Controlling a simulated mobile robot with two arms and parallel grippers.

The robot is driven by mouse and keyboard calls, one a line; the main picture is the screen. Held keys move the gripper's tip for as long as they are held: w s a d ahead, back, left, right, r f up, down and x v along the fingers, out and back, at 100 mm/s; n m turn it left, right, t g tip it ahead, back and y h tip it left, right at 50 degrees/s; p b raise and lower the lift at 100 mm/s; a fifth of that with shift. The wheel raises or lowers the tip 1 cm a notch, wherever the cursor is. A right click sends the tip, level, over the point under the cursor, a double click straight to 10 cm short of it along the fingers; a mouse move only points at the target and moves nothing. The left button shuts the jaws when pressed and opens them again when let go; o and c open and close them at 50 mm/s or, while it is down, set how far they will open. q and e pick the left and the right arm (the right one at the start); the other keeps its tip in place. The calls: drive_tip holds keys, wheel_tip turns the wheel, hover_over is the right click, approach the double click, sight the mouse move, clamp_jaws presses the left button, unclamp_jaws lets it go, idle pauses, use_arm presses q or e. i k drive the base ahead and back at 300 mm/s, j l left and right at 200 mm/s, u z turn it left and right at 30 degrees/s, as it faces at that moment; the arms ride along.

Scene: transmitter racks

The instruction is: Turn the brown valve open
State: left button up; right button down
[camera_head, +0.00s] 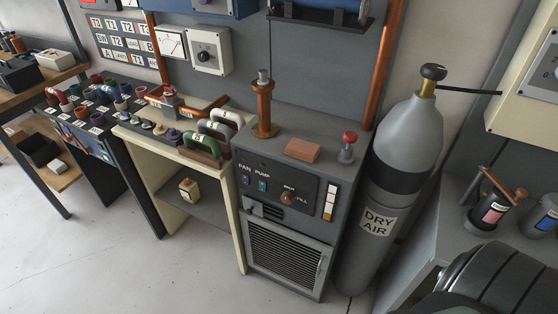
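A round brown knob (288,197), which looks like the brown valve, is on the dark front panel of the grey cabinet (340,182). Small white lettering beside it seems to read FILL on its right. Its exact turn position is too small to tell. A copper-brown upright fitting (263,108) with a grey top stands on the cabinet's back left corner. A flat brown block (302,150) and a red-topped knob (349,140) are also on the cabinet top. Neither of my grippers shows in this view.
A grey DRY AIR cylinder (395,190) stands right of the cabinet. A cream table (178,148) with colored handles is on the left. A dark rounded shape (490,285) fills the lower right. The floor (130,270) in front is clear.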

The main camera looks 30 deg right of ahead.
sight(287, 197)
drive_tip(key=z, duration=0.95)
